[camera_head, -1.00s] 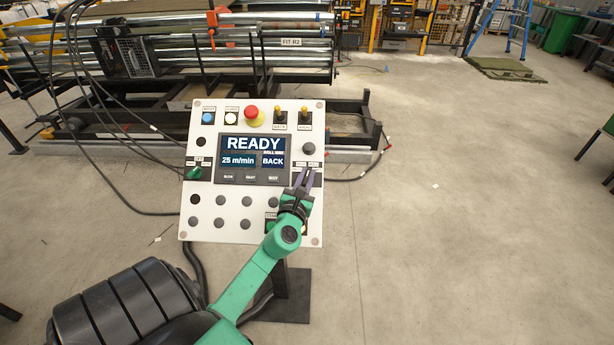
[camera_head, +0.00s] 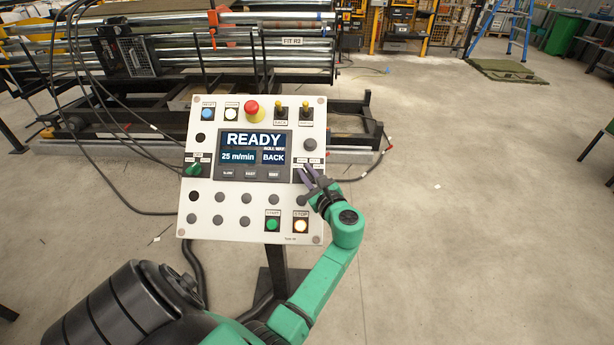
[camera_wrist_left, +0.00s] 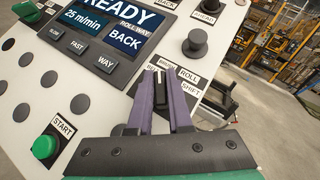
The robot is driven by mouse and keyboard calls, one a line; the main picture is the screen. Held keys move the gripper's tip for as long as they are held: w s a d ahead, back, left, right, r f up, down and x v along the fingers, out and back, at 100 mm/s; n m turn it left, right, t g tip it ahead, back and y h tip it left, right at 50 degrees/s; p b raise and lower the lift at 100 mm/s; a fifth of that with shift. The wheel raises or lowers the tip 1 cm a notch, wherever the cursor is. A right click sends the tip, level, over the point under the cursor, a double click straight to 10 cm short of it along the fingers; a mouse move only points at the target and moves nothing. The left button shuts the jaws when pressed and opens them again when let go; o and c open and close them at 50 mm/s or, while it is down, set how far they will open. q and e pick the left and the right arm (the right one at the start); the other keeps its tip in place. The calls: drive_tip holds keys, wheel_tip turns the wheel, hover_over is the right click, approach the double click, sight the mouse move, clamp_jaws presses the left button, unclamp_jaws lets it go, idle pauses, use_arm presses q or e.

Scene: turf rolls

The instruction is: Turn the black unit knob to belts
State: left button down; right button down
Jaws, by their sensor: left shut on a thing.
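The black unit knob (camera_wrist_left: 160,88), with a pale mark on its top, sits between the purple fingers of my left gripper (camera_wrist_left: 162,92) in the left wrist view. The gripper is shut on it. In the head view my left gripper (camera_head: 309,178) reaches the right side of the white control panel (camera_head: 252,228) from the lower right, and its fingers mostly hide the knob. Labels around the knob are partly covered; "ROLL" and "SHIFT" show in the left wrist view. The panel screen (camera_head: 253,156) reads "READY", "25 m/min", "ROLL WAY" and "BACK". My right gripper is not in view.
A black round knob (camera_head: 310,145) is just above the gripper. A green START button (camera_head: 272,225) and a lit STOP button (camera_head: 301,226) are below. A red emergency button (camera_head: 252,108) is at the top. Open floor (camera_head: 450,220) lies to the right.

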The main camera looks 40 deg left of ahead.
use_arm(q)
drive_tip(key=n+g, duration=0.1)
drive_tip(key=n, duration=0.1)
drive_tip(key=n+g, duration=0.2)
drive_tip(key=n+g+b, duration=0.1)
drive_tip(key=g, duration=0.1)
drive_tip(key=shift+s+f+n, duration=0.1)
drive_tip(key=shift+f+n, duration=0.2)
drive_tip(key=shift+n, duration=0.1)
drive_tip(key=c, duration=0.8)
unclamp_jaws()
drive_tip(key=shift+r, duration=0.1)
drive_tip(key=shift+c, duration=0.2)
drive_tip(key=shift+r, duration=0.1)
